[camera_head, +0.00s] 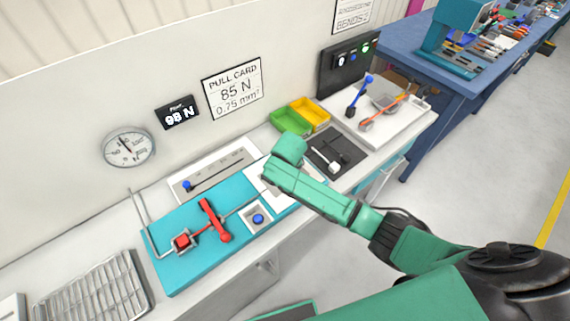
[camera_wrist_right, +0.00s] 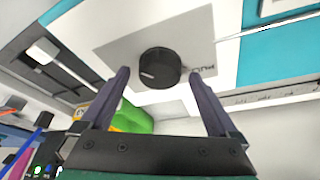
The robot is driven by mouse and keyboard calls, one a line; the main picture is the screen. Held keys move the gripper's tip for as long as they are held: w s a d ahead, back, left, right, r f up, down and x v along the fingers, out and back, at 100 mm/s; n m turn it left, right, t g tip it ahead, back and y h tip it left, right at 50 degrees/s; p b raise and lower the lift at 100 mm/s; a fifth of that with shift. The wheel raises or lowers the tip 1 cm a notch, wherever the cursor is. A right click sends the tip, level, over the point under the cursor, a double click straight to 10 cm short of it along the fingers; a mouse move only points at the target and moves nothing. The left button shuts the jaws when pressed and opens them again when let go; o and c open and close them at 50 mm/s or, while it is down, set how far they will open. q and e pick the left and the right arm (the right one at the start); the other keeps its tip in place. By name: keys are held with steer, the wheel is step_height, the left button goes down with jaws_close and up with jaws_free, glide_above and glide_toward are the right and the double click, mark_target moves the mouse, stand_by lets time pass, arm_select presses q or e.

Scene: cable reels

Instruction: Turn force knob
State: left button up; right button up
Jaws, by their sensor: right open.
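The force knob (camera_wrist_right: 160,68) is a round black knob on a white plate (camera_wrist_right: 125,52) in the right wrist view. A light index mark shows on its side. My right gripper (camera_wrist_right: 159,75) is open, with its two dark fingers to either side of the knob in that view. I cannot tell whether they touch it or how far they reach around it. In the head view my right wrist (camera_head: 287,165) is above the white plate (camera_head: 258,190) and hides the knob and the fingertips. My left gripper is not in view.
A teal fixture (camera_head: 178,265) with a red lever (camera_head: 213,220) and blue button (camera_head: 258,218) lies left of my wrist. Green (camera_head: 290,121) and yellow (camera_head: 312,113) bins stand behind. A display (camera_head: 178,113) reads 98 N; the pull card (camera_head: 233,88) reads 85 N, 0.75 mm².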

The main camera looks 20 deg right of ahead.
steer(key=b+v, duration=0.1)
steer(key=v, duration=1.2)
steer(key=shift+s+r+b, duration=0.2)
steer(key=shift+r+b, duration=0.1)
steer(key=shift+r, duration=0.1)
